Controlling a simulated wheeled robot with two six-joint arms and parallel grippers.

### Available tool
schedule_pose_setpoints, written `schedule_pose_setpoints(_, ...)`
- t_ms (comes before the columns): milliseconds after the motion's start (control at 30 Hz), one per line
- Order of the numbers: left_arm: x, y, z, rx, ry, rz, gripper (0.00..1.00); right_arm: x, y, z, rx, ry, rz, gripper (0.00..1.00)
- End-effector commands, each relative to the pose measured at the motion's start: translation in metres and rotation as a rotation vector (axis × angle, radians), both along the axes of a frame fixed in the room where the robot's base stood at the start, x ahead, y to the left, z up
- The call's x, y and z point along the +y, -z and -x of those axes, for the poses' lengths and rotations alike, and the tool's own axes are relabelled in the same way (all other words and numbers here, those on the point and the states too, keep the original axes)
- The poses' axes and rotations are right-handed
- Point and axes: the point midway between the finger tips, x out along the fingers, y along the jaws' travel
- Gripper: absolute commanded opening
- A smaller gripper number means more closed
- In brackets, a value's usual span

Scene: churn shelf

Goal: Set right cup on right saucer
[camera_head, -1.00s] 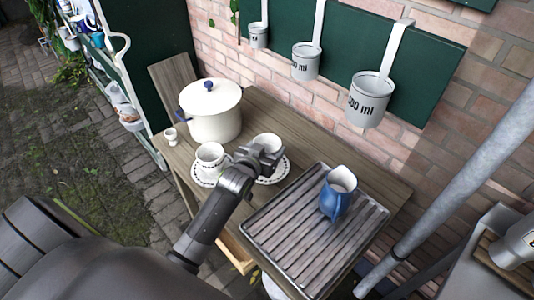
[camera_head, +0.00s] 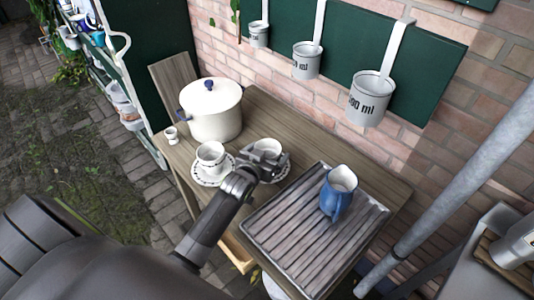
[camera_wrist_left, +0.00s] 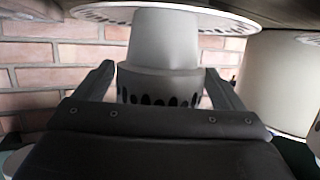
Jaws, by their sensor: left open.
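The right cup (camera_head: 267,146) is white with a dark pattern. It stands over the right saucer (camera_head: 284,171), a white plate with a patterned rim. My left gripper (camera_head: 268,160) is at the cup's near side, partly hiding cup and saucer. In the left wrist view, upside down, the cup (camera_wrist_left: 160,62) is between the two open fingers, its base against the saucer (camera_wrist_left: 218,22); visible gaps beside the cup are small. The left cup (camera_head: 210,155) stands on the left saucer (camera_head: 203,180). My right gripper is not in view.
A white lidded pot (camera_head: 214,120) stands behind the left cup, with a small white egg-cup-like item (camera_head: 171,135) beside it. A blue jug (camera_head: 337,193) stands on a ribbed tray (camera_head: 297,240) to the right. Measuring cups hang on the wall behind.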

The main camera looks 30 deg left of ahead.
Motion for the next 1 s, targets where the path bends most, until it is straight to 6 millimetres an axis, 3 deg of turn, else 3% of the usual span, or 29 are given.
schedule_pose_setpoints(267,-0.001,-0.007,0.015,0.001,-0.001,0.002,0.9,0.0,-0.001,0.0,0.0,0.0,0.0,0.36)
schedule_pose_setpoints(700,-0.005,-0.03,0.087,0.0,-0.001,0.001,0.9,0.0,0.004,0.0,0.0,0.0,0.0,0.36)
schedule_pose_setpoints(1000,-0.006,-0.038,0.113,0.0,0.0,0.001,0.9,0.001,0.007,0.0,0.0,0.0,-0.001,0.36)
